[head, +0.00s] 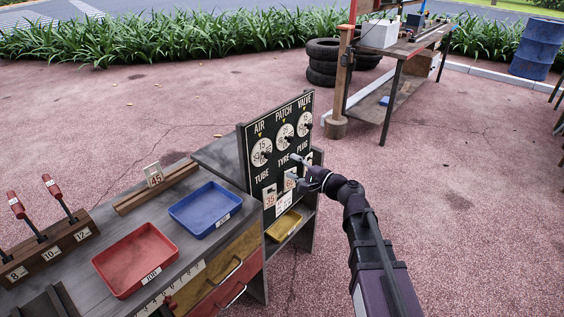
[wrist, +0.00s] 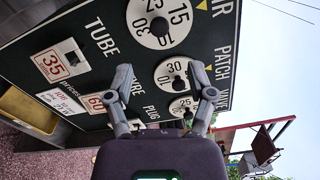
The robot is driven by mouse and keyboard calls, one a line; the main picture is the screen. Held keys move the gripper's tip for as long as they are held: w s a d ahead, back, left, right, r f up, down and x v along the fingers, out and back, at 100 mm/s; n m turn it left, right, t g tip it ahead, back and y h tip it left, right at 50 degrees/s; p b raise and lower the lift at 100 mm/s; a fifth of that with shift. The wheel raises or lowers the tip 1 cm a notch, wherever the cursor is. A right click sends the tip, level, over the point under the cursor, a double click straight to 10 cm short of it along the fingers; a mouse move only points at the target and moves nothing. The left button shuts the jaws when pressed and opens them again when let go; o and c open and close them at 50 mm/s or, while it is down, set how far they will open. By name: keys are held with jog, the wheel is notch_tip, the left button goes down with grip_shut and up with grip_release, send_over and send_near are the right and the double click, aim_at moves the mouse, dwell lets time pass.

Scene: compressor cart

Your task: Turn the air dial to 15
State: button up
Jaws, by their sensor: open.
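The air dial (head: 262,152) is a round white dial at the upper left of a black board (head: 277,186). In the wrist view the air dial (wrist: 165,22) is cut by the top edge. Its 15 lies on the side towards the yellow triangle (wrist: 201,6) beside AIR. Its dark knob (wrist: 160,28) is visible, but I cannot tell which way it points. My gripper (head: 299,168) is in front of the board, right of and below the air dial. Its two fingers stand apart (wrist: 166,85) and hold nothing visible.
The patch dial (head: 286,130) and valve dial (head: 304,124) are beside the air dial. Number cards hang below. A workbench with a red tray (head: 134,260) and blue tray (head: 206,209) stands left. Open paving lies right of my arm.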

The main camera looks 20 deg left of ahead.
jog(key=shift+v, duration=1.05)
